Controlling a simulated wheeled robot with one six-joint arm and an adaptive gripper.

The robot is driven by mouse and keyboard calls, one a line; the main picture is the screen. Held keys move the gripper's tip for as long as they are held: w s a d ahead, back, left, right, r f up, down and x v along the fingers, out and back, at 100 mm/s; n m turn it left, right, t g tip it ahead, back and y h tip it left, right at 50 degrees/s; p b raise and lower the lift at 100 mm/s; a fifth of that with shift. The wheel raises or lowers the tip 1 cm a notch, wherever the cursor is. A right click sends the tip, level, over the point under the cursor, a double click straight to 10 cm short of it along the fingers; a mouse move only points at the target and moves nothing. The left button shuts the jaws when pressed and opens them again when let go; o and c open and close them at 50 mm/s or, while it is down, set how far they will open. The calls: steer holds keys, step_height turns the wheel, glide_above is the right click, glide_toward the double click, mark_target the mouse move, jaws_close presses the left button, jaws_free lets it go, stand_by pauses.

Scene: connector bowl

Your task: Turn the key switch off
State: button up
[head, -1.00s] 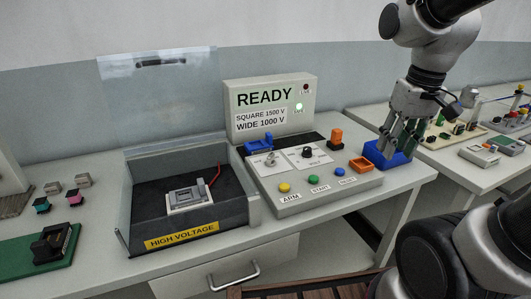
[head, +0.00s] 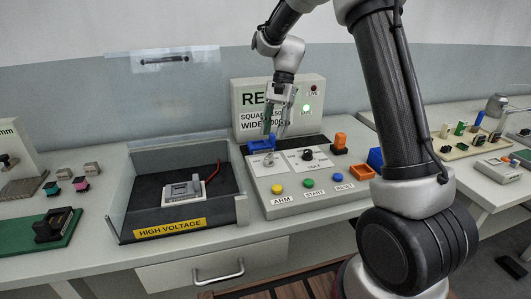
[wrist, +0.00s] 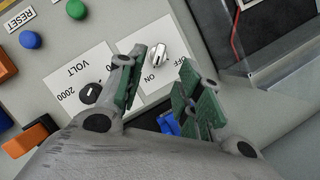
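The key switch is a small silver knob (wrist: 157,55) on a white plate with OFF and ON labels in the wrist view. Its grip slants toward the ON label. In the head view the key switch (head: 268,160) is on the left plate of the grey control panel (head: 315,199). My gripper (head: 276,134) is above the panel's back left, above and behind the switch. In the wrist view the green-padded fingers of my gripper (wrist: 162,78) are spread, with the key switch showing beyond the gap and nothing between them.
A volt dial (head: 307,155) sits right of the switch, with yellow, green and blue buttons in front. A blue part (head: 259,146) lies behind the switch. An orange block (head: 339,141) stands at right. The open test box (head: 196,224) with raised clear lid (head: 160,90) is left.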

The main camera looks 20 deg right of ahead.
mark_target(269, 155)
steer(key=x, duration=0.7)
steer(key=shift+s+f, duration=0.1)
steer(key=shift+f, duration=0.2)
jaws_close()
